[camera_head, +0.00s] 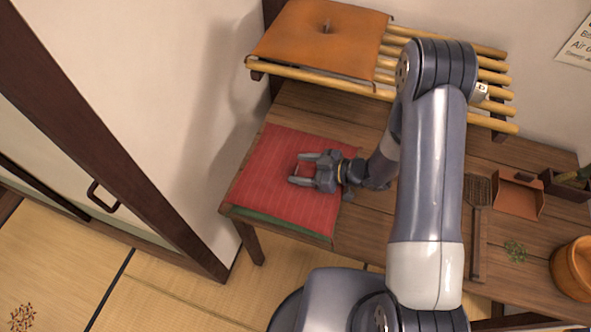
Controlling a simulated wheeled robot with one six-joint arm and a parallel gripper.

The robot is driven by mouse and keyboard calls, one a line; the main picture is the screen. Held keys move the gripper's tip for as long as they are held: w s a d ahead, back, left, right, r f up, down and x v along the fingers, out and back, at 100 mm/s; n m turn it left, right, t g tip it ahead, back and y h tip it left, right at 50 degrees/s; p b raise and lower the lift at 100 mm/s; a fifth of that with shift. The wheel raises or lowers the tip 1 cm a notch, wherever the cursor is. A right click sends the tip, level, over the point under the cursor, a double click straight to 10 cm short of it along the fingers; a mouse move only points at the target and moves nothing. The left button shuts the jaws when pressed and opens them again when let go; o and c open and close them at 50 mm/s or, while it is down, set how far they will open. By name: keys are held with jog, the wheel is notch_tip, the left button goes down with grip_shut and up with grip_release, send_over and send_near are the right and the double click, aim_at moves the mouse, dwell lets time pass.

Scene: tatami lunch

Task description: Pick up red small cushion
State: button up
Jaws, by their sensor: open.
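A flat red square cushion (268,180) lies on the left end of the low wooden table (365,232). A green edge shows beneath its front side. My gripper (296,170) is over the right half of the cushion, with its two fingers pointing left and spread apart. The gap between the fingers is empty and shows red cloth. I cannot tell whether the fingertips touch the cushion. The gripper and wrist hide part of the cushion's right side.
An orange cushion (318,38) lies on a raised bamboo rack (497,78) behind. At right are a dark slotted spatula (477,215), an orange-brown tray (518,198), a green sprig (515,251) and a wooden tub (575,270). A wall and sliding door (100,120) stand at left.

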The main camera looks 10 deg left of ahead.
jog(key=c, duration=1.2)
jog(key=shift+c, duration=0.5)
jog(key=shift+r, duration=0.2)
